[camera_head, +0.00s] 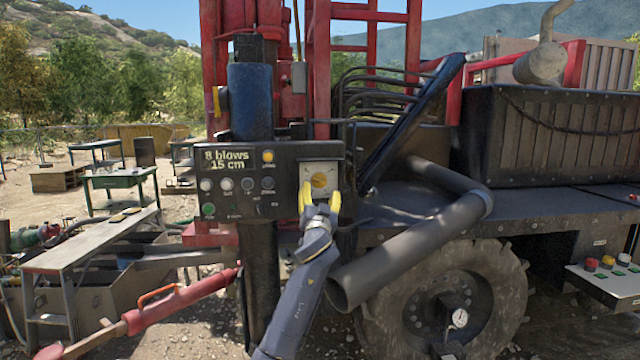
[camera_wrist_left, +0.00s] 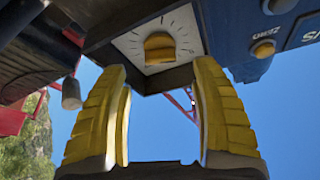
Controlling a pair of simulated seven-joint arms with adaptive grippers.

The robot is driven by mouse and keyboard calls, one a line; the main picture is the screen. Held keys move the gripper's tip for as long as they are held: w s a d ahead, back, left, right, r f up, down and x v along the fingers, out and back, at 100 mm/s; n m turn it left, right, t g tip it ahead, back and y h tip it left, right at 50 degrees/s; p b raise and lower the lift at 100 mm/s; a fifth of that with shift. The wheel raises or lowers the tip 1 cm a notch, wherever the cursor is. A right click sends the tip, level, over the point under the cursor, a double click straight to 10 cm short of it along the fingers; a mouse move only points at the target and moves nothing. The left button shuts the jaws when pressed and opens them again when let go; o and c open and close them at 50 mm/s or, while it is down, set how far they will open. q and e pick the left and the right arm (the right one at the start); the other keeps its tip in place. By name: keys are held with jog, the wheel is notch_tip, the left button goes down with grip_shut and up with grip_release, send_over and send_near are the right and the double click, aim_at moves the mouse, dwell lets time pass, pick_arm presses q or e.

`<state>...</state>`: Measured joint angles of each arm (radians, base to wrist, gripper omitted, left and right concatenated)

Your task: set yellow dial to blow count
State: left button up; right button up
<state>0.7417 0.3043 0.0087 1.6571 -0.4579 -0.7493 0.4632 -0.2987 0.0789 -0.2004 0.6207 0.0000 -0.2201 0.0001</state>
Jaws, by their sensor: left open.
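The yellow dial (camera_head: 319,180) sits on a white square plate (camera_head: 306,168) at the right end of a black control panel (camera_head: 227,160). The panel's display (camera_head: 227,159) reads "8 blows 15 cm". My left gripper (camera_head: 320,198) is open just below and in front of the dial, its yellow fingers pointing up at it. In the left wrist view the dial (camera_wrist_left: 160,47) shows ahead between the two open fingers (camera_wrist_left: 162,85), with tick marks around it on the plate. The fingers look apart from the dial. My right gripper is not in view.
Several round buttons (camera_head: 227,184) line the panel left of the dial. A large grey pipe (camera_head: 410,240) slants close to the right of my left arm. A red-handled tool (camera_head: 170,300) lies at lower left. A truck wheel (camera_head: 450,300) stands at lower right.

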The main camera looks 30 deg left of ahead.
aim_at(320, 183)
pick_arm(q)
jog(key=shift+x, duration=3.25)
jog(key=shift+r, duration=0.1)
jog(key=c, duration=1.2)
